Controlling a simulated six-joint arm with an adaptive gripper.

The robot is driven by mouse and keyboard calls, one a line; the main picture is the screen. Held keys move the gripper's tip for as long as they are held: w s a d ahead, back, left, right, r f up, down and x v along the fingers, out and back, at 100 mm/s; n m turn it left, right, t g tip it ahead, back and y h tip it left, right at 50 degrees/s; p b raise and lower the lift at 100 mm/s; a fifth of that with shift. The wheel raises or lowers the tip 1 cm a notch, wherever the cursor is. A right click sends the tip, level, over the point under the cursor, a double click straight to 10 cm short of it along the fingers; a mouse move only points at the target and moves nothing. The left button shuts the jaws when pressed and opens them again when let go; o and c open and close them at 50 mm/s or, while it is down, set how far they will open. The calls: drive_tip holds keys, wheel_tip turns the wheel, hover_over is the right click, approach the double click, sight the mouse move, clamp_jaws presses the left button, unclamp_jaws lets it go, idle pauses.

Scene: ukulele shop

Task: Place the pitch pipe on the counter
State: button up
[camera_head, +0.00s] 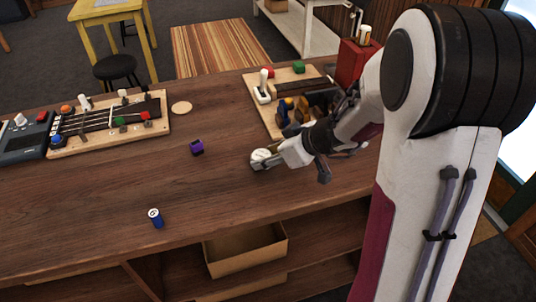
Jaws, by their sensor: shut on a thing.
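My gripper (281,157) reaches in from the right, low over the right part of the wooden counter (110,190). It is shut on a small round whitish thing (261,156), which looks like the pitch pipe. The round thing is partly covered by the fingers. I cannot tell whether its underside touches the counter or hangs just above it.
A round wooden disc (181,107) lies farther back. Boards with fittings lie at left (95,133) and behind my gripper (258,107), near a red box (351,62).

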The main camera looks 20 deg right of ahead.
drive_tip(key=o, duration=1.1)
drive_tip(key=shift+r, duration=0.15)
drive_tip(key=shift+s+d+r, duration=0.25)
drive_tip(key=shift+r, duration=0.1)
drive_tip(key=v, duration=1.1)
drive_tip(key=shift+s, duration=0.1)
